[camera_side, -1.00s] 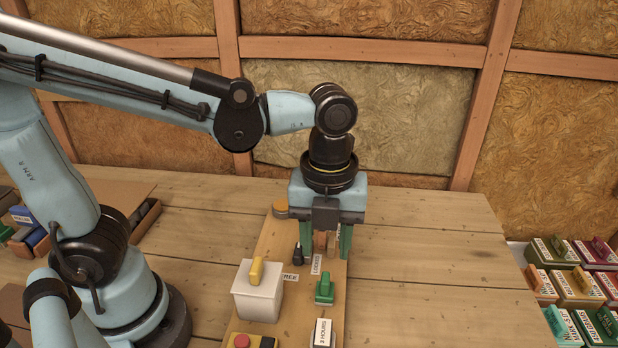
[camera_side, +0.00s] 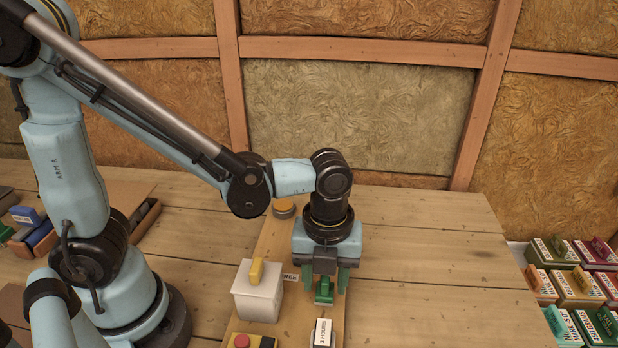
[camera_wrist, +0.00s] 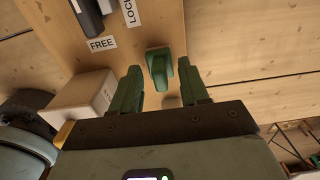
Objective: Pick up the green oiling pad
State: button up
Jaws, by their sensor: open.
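The green oiling pad (camera_side: 324,293) is a small green block with a raised grip, sitting on the wooden board (camera_side: 272,245). My gripper (camera_side: 323,286) is open and points down over it, one green finger to each side in the side view. In the wrist view the pad (camera_wrist: 160,68) shows between the tips of my open gripper (camera_wrist: 158,70). Nothing is held. I cannot tell whether the fingers touch the pad or how far down they reach beside it.
A white box with a yellow handle (camera_side: 256,272) stands left of the pad. A block labelled "3 HOURS" (camera_side: 322,331) is in front, with a red button (camera_side: 242,341) to its left. A yellow-topped knob (camera_side: 284,207) is behind.

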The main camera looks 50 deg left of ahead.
aim_at(324, 280)
grip_shut()
dwell(0.3)
dwell(0.4)
jog(key=shift+r, duration=0.5)
jog(key=r, duration=0.3)
jog(key=shift+s+d+r, duration=0.15)
jog(key=shift+s+r, duration=0.05)
jog(key=shift+s, duration=0.05)
jog(key=s+d+r, duration=0.6)
jog(key=s, duration=0.3)
jog(key=shift+s+r, duration=0.15)
jog(key=shift+r, duration=0.1)
